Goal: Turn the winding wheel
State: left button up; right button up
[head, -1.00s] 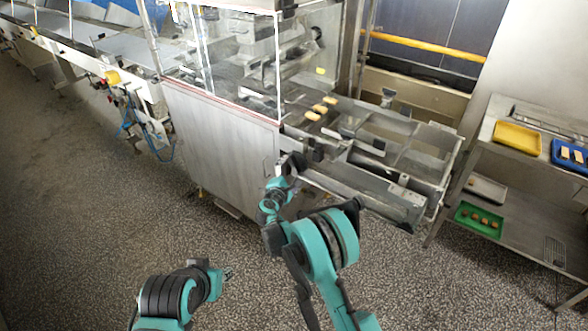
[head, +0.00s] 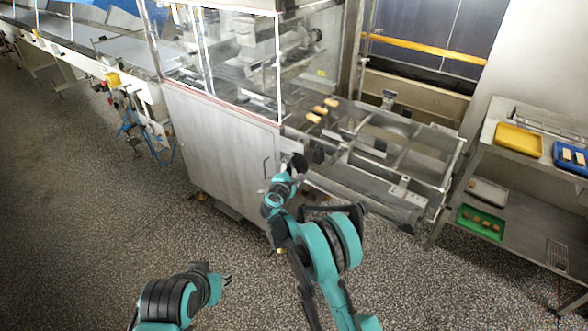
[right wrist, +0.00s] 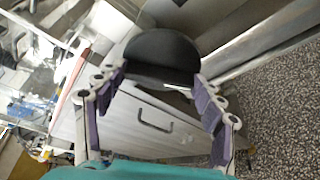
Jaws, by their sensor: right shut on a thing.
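The winding wheel (head: 299,161) is a small black round part on the front of the enrober, at the corner of the steel cabinet. In the right wrist view the wheel (right wrist: 162,55) is a black disc between the fingertips. My right gripper (head: 291,169) reaches it from the front and is shut on it; its purple-padded fingers (right wrist: 160,88) lie on both sides of the disc. The fingers and wrist hide part of the wheel in the head view. My left gripper (head: 227,280) is low over the floor, away from the machine; its opening is too small to read.
The steel cabinet (head: 222,140) with glass guards stands left of the wheel. The open mesh frame (head: 385,150) carries several golden pieces (head: 320,109) and juts right. A rack (head: 512,200) holds yellow, blue and green trays. The speckled floor (head: 110,220) is free at left.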

jog(key=shift+f, duration=0.1)
jog(key=m+b, duration=0.1)
jog(key=m+t+b, duration=0.1)
jog(key=m+b, duration=0.1)
jog(key=m, duration=0.1)
jog(key=shift+f+t+b, duration=0.25)
jog(key=shift+t+b, duration=0.05)
jog(key=shift+t, duration=0.1)
jog(key=m+t+b, duration=0.1)
jog(key=m, duration=0.2)
jog(key=shift+b, duration=0.3)
jog(key=m+h, duration=0.1)
jog(key=m, duration=0.3)
jog(key=m+t+h, duration=0.1)
jog(key=m+h, duration=0.1)
jog(key=m, duration=0.2)
jog(key=m+t+h, duration=0.1)
jog(key=m, duration=0.3)
jog(key=shift+w+a+f+m+h, duration=0.1)
jog(key=shift+m+h, duration=0.3)
jog(key=o, duration=1.2)
jog(key=shift+c, duration=0.2)
